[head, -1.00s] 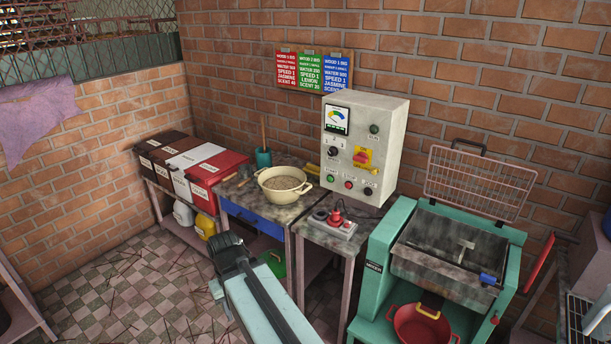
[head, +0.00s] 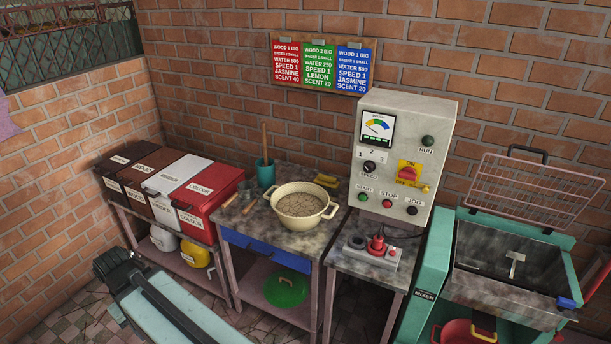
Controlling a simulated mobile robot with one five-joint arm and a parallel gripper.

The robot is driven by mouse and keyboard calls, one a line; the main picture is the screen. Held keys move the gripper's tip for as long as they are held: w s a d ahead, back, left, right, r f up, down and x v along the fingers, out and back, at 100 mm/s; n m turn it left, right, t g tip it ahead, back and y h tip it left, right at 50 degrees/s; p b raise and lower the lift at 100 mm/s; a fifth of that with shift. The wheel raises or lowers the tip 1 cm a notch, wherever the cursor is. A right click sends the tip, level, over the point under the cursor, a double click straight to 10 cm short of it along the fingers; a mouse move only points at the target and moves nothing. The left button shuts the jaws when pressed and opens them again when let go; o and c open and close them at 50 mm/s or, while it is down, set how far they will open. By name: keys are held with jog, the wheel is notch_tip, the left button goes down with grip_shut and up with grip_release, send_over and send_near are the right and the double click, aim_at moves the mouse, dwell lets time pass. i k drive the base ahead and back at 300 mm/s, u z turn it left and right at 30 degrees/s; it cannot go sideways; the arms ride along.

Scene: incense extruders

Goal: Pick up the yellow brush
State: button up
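A small yellow object that looks like the yellow brush (head: 327,181) lies on the dark worktop (head: 260,212), at the back right of a cream pot (head: 302,204). It is partly hidden by the pot's rim, and its bristles cannot be made out. My gripper (head: 112,264) is the dark end of my arm at the lower left, low in front of the bins. It is well apart from the brush, and its fingers cannot be told apart.
A teal cup (head: 265,173) with a wooden stick stands left of the pot. A control box (head: 400,155) stands to the right, behind a red-knobbed device (head: 376,246). Lidded bins (head: 190,187) stand left. A mixer (head: 437,265) is at the right.

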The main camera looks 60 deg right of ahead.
aim_at(330, 182)
jog(key=z, duration=0.25)
jog(key=i, duration=1.4)
jog(key=z, duration=1.1)
jog(key=i, duration=0.6)
jog(key=z, duration=0.45)
jog(key=k, duration=0.85)
jog(key=z, duration=0.15)
jog(key=i, duration=0.9)
jog(key=u, duration=0.05)
